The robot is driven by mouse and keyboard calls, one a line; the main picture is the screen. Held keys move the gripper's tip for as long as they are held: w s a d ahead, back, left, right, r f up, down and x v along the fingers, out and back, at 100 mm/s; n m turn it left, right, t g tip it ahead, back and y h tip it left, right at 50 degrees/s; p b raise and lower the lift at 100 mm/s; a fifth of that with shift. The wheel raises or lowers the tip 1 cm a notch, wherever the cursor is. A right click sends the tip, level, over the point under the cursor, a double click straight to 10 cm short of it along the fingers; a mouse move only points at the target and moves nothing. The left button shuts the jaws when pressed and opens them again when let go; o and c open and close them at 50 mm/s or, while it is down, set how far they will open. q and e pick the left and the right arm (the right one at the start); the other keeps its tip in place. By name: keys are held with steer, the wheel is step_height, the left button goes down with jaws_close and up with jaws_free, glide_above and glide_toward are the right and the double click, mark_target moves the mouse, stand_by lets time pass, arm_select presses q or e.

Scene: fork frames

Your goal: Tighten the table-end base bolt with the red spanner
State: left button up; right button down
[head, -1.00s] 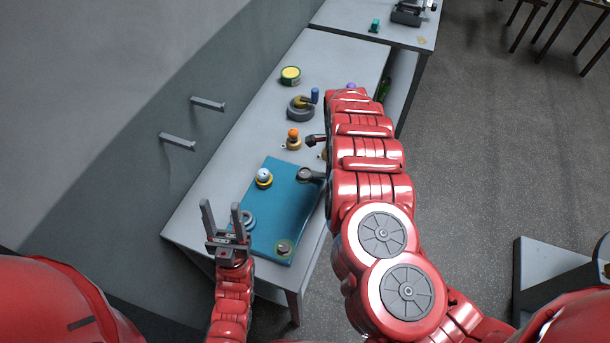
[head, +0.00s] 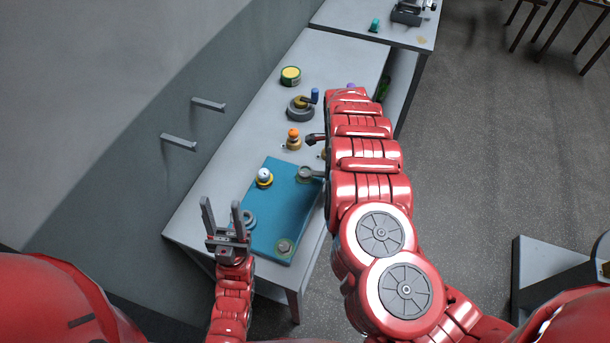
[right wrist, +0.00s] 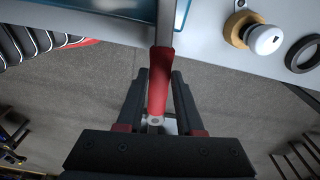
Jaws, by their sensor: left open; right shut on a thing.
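The teal base plate (head: 280,215) lies on the grey table. A round bolt (head: 285,247) sits at its near corner. The spanner's grey head (head: 305,173) is over the plate's far right corner; whether it is seated around a bolt there I cannot tell. In the right wrist view my right gripper (right wrist: 160,76) is shut on the spanner's red handle (right wrist: 159,85), with its grey shaft running up toward the plate. In the head view my right arm hides the handle. My left gripper (head: 222,216) is open and empty, above the plate's near left edge.
The table's left strip is clear.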

steer(key=shift+r+p, duration=0.4)
steer(key=shift+r, duration=0.05)
steer(key=shift+r+p, duration=1.25)
steer(key=shift+r, duration=0.15)
steer(key=shift+r, duration=0.1)
step_height(320, 180, up, 4)
steer(key=p, duration=0.3)
steer(key=d+r, duration=0.1)
steer(key=d, duration=0.2)
steer(key=s+d+r, duration=0.1)
steer(key=d, duration=0.1)
steer(key=shift+r+p, duration=0.35)
